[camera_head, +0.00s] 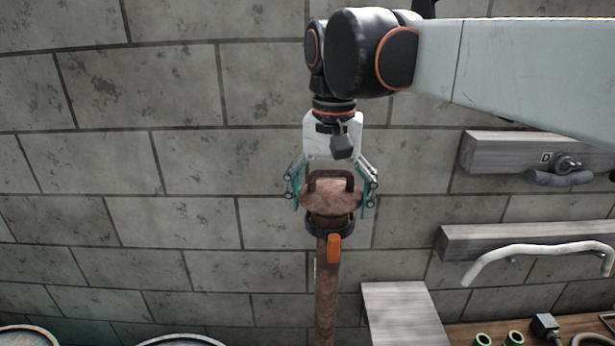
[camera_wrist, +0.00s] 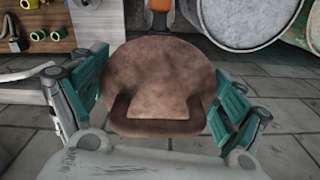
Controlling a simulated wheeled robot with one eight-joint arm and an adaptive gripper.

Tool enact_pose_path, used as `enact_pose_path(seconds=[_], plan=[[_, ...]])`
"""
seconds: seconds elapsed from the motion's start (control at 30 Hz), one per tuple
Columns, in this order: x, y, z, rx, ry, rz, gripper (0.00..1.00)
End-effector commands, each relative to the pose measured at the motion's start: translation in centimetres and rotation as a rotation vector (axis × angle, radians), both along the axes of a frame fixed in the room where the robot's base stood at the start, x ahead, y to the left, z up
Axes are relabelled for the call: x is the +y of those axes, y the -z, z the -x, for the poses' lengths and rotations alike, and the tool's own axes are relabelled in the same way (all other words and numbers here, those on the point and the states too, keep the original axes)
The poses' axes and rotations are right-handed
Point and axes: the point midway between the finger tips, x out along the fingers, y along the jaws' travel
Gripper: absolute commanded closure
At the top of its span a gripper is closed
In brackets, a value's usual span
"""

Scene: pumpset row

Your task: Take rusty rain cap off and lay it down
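The rusty rain cap (camera_head: 332,197) is a brown disc with a raised handle, sitting on top of a rusty upright pipe (camera_head: 326,285). A dark collar with an orange lever (camera_head: 334,248) is around the pipe just under the cap. My gripper (camera_head: 332,192) is above the cap with its teal fingers spread, one on each side of the disc. In the wrist view the cap (camera_wrist: 160,75) lies between the two open fingers (camera_wrist: 160,105), with its handle close to the palm. I cannot tell whether the fingers touch the rim.
A grey block wall stands behind. At right are wall boards with a hook (camera_head: 567,165) and a pale bent pipe (camera_head: 540,252). A grey wooden board (camera_head: 402,315) and a bench (camera_head: 470,330) with green rings are lower right. Barrels (camera_head: 180,341) stand lower left.

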Motion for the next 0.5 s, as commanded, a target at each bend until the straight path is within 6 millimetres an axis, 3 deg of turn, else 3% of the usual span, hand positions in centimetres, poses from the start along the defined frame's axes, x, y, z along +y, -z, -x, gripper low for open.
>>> enact_pose_path(seconds=[0.03,0.17,0.5], plan=[[0.01,0.05,-0.05,-0.001,0.0,0.0,0.15],[0.01,0.06,-0.06,-0.001,0.0,0.0,0.44],[0.01,-0.51,-0.06,-0.001,0.0,0.0,0.44]])
